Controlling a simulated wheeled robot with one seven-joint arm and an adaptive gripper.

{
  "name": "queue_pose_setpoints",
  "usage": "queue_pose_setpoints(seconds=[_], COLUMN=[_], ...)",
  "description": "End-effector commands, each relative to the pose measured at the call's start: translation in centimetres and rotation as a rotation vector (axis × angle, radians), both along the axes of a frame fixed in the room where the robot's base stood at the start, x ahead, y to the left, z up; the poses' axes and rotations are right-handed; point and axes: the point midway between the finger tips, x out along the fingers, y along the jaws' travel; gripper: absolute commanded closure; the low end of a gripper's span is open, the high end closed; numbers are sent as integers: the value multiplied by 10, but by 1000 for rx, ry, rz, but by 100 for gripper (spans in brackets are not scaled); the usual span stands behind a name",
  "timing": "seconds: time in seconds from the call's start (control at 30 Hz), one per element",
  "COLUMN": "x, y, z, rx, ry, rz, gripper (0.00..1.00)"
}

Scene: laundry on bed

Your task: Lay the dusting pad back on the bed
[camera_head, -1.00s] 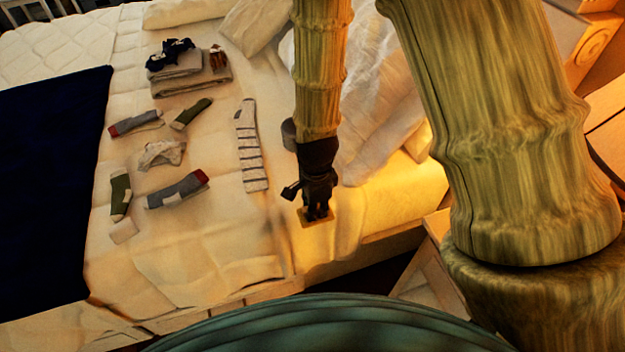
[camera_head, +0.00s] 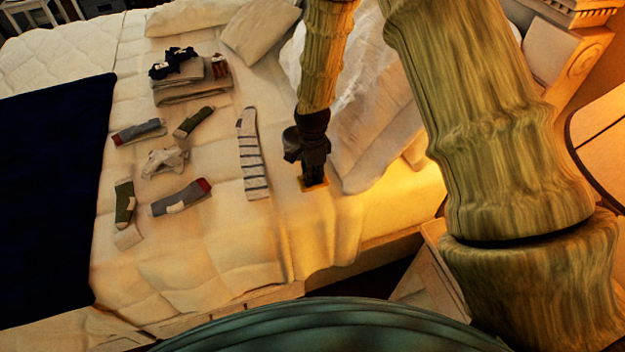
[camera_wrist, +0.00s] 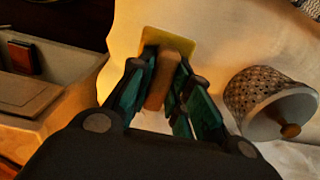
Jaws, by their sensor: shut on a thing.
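The dusting pad (camera_head: 322,183) is a small yellow square with a thick tan handle, which shows in the wrist view (camera_wrist: 162,82). My gripper (camera_head: 313,172) points down over the bed (camera_head: 235,245), right of the long striped sock. In the wrist view my gripper's green fingers (camera_wrist: 160,92) are shut on the pad's handle, one on each side. The yellow plate (camera_wrist: 168,40) shows beyond the fingertips, over the pale bed cover. The pad is at or just above the cover; I cannot tell whether it touches.
A striped sock (camera_head: 251,155) lies left of my gripper. Several other socks and folded laundry (camera_head: 190,92) lie farther left. White pillows (camera_head: 372,125) are at the right.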

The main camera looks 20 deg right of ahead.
Motion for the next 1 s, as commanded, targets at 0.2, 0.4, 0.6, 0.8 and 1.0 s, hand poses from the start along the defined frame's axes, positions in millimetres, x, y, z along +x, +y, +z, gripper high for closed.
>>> queue_pose_setpoints(seconds=[0.2,0.4,0.6,0.8,1.0], x=[-1,-1,-1,-1,-1], y=[0,0,0,0,0], z=[-18,-33,-34,-36,-36], rx=[1,0,0,0,0], ry=[1,1,0,0,0], rz=[0,1,1,0,0], gripper=[100,100,100,76,59])
